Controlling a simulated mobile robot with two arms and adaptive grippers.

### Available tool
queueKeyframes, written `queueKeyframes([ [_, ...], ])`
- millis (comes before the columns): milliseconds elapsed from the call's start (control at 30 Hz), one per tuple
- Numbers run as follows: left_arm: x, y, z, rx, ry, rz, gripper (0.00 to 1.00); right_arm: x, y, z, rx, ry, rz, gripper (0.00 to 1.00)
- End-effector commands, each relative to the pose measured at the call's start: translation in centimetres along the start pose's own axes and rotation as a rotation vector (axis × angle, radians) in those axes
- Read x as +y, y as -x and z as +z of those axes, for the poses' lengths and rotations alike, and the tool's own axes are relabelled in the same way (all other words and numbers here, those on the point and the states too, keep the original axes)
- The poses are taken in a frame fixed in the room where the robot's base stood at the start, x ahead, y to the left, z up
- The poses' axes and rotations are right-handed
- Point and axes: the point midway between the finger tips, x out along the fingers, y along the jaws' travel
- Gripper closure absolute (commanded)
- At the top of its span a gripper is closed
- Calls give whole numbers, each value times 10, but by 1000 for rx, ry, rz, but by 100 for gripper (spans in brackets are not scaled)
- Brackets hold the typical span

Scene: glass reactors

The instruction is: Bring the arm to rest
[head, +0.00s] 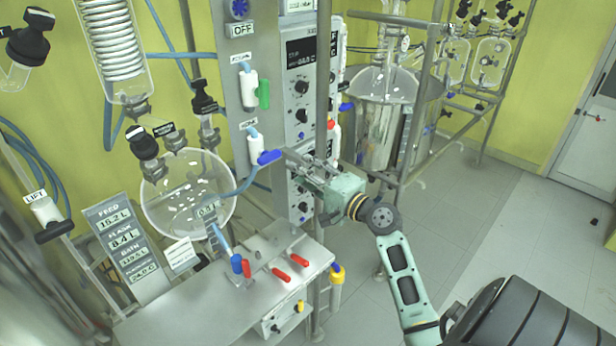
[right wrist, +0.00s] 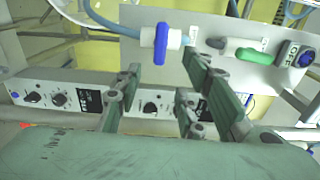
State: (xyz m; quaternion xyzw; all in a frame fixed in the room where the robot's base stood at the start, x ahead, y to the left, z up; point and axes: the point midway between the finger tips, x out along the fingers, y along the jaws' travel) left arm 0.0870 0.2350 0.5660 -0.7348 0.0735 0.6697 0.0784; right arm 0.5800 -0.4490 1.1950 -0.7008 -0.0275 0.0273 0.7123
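My right arm reaches in from the lower right in the head view. Its gripper (head: 296,158) is just right of a blue valve handle (head: 269,157) on a white valve body (head: 254,146) of the grey panel. In the right wrist view my right gripper (right wrist: 162,78) has its fingers spread with a gap between them and holds nothing. The blue handle (right wrist: 161,44) stands upright beyond the fingertips, in line with the gap, and appears clear of both. My left gripper is not in view.
A green-handled valve (head: 263,94) sits higher on the panel. A round glass flask (head: 188,195) hangs left of it, above a metal bench (head: 190,318) with red and blue handles. A metal post (head: 322,80) stands close to my right gripper. Open floor (head: 480,230) lies to the right.

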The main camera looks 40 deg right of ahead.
Motion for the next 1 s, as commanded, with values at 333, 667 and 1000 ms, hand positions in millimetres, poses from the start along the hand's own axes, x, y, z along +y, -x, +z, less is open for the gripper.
queueKeyframes([
  [333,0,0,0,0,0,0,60,0,15,0,0,0,0,64],
  [667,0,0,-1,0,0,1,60,0,14,0,0,-1,0,64],
  [1000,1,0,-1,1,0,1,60,56,25,76,-166,248,190,64],
])
